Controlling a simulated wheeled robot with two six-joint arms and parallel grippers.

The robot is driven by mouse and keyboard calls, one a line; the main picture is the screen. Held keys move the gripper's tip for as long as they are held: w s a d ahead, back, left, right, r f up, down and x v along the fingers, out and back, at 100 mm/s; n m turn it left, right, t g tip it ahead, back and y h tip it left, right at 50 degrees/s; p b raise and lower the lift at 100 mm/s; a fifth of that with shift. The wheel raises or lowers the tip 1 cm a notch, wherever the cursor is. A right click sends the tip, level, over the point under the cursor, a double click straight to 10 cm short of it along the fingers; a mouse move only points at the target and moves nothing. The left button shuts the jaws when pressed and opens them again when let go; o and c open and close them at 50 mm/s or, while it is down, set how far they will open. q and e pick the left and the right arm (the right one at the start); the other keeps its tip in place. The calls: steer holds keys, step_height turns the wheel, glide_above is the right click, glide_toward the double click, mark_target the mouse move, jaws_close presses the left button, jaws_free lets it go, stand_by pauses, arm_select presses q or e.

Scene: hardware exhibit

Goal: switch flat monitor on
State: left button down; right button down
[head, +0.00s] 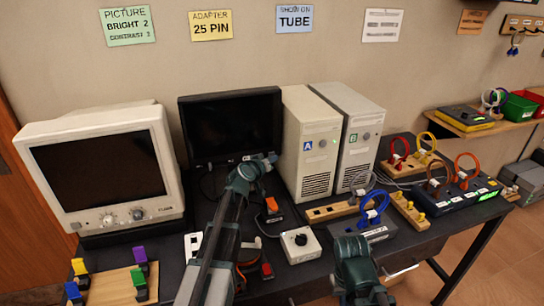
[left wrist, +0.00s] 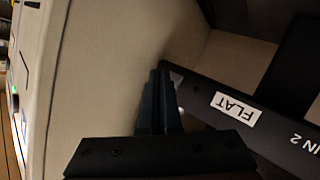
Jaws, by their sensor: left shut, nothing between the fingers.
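The flat monitor (head: 232,122) stands upright at the back of the dark table, its screen black. In the left wrist view its dark bezel (left wrist: 203,85) carries a white FLAT label (left wrist: 234,108) and the letters IN 2. My left gripper (head: 272,157) is shut and empty at the monitor's lower right corner. In the left wrist view its closed fingertips (left wrist: 161,73) lie close beside the bezel's end; I cannot tell whether they touch it. The monitor's power button is not discernible. Green parts of my right arm show at the bottom of the head view; its fingers cannot be made out.
A cream CRT monitor (head: 97,168) stands on the left. Two computer towers, A (head: 309,145) and another (head: 355,135), stand close on the right. A white box with a black knob (head: 299,244) and a blue-cabled grey box (head: 362,228) lie in front. Wall notes hang above.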

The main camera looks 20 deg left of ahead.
arm_select(q)
steer(key=shift+w+a, duration=0.1)
stand_by(0.6)
steer(key=shift+w+a, duration=0.2)
steer(key=shift+w, duration=0.2)
stand_by(0.5)
steer(key=shift+s+d, duration=0.25)
steer(key=shift+s, duration=0.3)
steer(key=s+d, duration=0.1)
steer(key=s, duration=0.1)
steer(key=s+d, duration=0.2)
steer(key=s, duration=0.1)
steer(key=shift+d, duration=0.2)
stand_by(0.4)
